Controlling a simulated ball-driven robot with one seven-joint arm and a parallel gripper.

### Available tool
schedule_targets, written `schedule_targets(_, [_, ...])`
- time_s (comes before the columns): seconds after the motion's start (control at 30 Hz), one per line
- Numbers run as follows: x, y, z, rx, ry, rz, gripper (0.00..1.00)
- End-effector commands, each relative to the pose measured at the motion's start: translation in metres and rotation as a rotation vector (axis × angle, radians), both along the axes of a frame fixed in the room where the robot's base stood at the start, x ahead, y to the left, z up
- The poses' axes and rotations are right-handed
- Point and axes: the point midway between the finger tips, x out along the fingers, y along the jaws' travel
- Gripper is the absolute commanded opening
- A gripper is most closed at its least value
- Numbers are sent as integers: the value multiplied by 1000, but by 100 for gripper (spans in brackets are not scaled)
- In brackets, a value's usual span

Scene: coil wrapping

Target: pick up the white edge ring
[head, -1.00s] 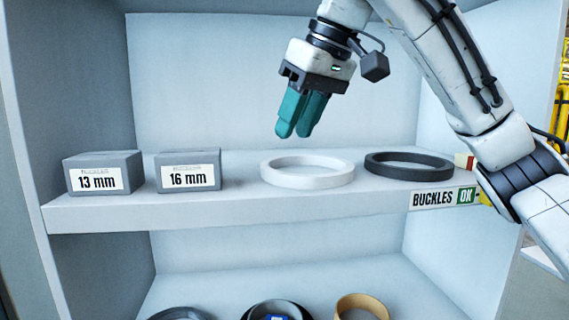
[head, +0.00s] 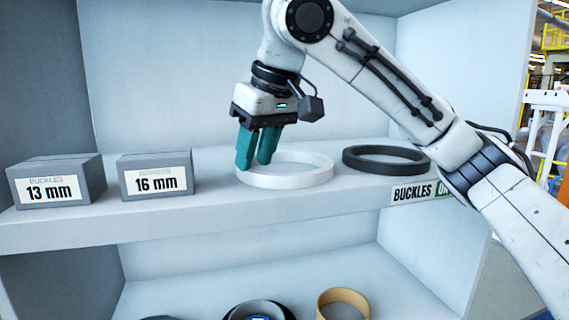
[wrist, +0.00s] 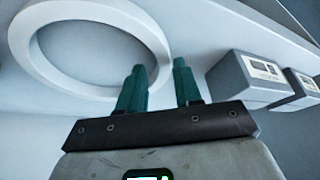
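The white edge ring (head: 285,181) lies flat on the shelf, left of a black ring. My gripper (head: 253,162), with two teal fingers, points down at the ring's left rim. The fingers are apart and nothing is gripped. In the wrist view the white ring (wrist: 21,50) fills the upper left, and its right rim lies in line with the gap between the fingertips (wrist: 159,67). I cannot tell whether the fingertips touch the ring or stay just above it.
A black ring (head: 386,158) lies close to the right of the white one. Grey boxes marked 16 mm (head: 156,177) and 13 mm (head: 56,182) stand to the left. A tan ring (head: 342,299) and dark round items sit on the lower shelf.

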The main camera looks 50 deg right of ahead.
Motion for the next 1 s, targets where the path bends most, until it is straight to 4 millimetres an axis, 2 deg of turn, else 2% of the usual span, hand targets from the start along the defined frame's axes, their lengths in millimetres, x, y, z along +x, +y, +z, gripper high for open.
schedule_targets(0.2, [8,-1,-19,0,-1,-1,34])
schedule_targets(0.73, [9,0,-22,1,-2,-1,34])
schedule_targets(1.0, [9,-1,-22,0,-2,-1,9])
